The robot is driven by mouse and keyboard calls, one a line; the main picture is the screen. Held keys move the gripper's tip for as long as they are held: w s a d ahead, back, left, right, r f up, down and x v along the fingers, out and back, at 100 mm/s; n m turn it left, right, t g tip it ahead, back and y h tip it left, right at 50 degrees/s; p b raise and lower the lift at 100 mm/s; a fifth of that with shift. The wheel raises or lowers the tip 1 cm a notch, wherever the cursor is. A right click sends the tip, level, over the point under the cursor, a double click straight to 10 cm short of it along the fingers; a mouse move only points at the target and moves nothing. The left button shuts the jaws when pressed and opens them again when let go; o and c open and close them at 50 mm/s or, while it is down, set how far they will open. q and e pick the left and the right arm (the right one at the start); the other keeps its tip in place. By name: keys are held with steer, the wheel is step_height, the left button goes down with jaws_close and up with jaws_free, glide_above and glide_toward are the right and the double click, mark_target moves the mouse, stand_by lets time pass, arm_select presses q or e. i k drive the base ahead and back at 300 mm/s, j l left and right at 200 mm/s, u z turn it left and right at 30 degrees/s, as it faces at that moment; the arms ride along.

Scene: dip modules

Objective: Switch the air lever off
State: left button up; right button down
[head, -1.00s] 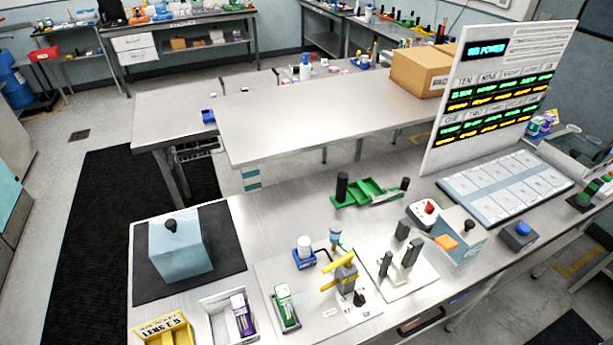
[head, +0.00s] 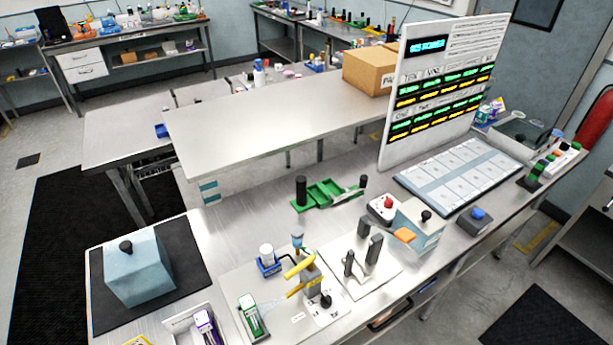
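A grey post fixture (head: 311,282) with yellow parts stands on a pale plate at the front middle of the bench. A yellow bar (head: 299,267) tilts across its top, and a yellow nozzle (head: 295,290) points left. Faint pale-blue streaks run from the nozzle toward a green-and-white module (head: 250,315) in a holder. A small black-knobbed lever (head: 326,301) sits at the fixture's base on the right; it looks like the air lever, but its exact setting is too small to tell. Neither of my grippers is in view.
A blue-grey box with a black knob (head: 140,272) stands left on a black mat. Black posts on a white plate (head: 385,283) stand right of the fixture. Behind are a green tray (head: 325,193) and a display board (head: 440,100). Bare bench top lies left of the green tray.

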mark_target(309, 262)
steer(key=i+l+u, duration=0.1)
steer(key=l+u, duration=0.4)
steer(key=l, duration=0.15)
steer(key=i+j+u, duration=0.15)
steer(key=i+u, duration=0.25)
